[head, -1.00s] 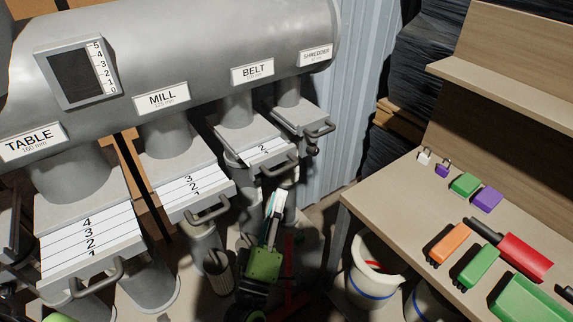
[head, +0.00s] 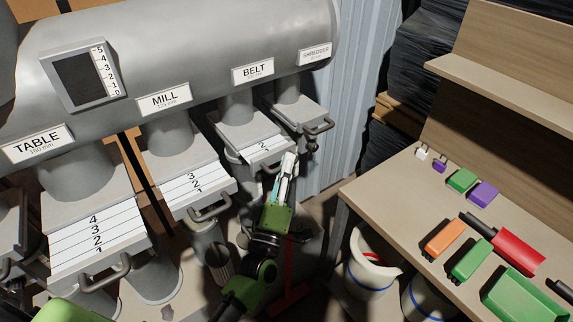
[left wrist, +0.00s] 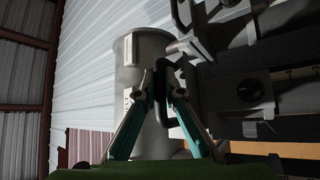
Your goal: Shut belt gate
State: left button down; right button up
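The belt gate (head: 265,147) is a grey slide plate under the BELT label (head: 253,72). It is partly drawn out, with a white scale strip showing the mark 2 and part of a lower mark. Its dark handle is largely hidden behind my left gripper (head: 289,163) in the head view. In the left wrist view the two teal-edged fingers (left wrist: 160,80) lean toward each other with a gap between the tips. A dark handle bar (left wrist: 161,105) shows in that gap; contact cannot be told. My right gripper is not in view.
The mill gate (head: 195,185) and the table gate (head: 95,235) stick out to the left with their handles. The shredder gate (head: 298,115) is close on the right. A workbench (head: 395,205) with small coloured items stands at right, with white buckets (head: 368,275) beneath.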

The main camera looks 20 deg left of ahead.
aim_at(280, 155)
pick_arm(q)
jog(key=shift+a, duration=0.1)
jog(key=shift+w+a+b, duration=0.5)
jog(key=shift+w+a, duration=0.5)
jog(key=shift+a, duration=0.2)
jog(key=c, duration=2.4)
grip_release()
jog(key=v, duration=1.2)
jog(key=shift+s, duration=0.1)
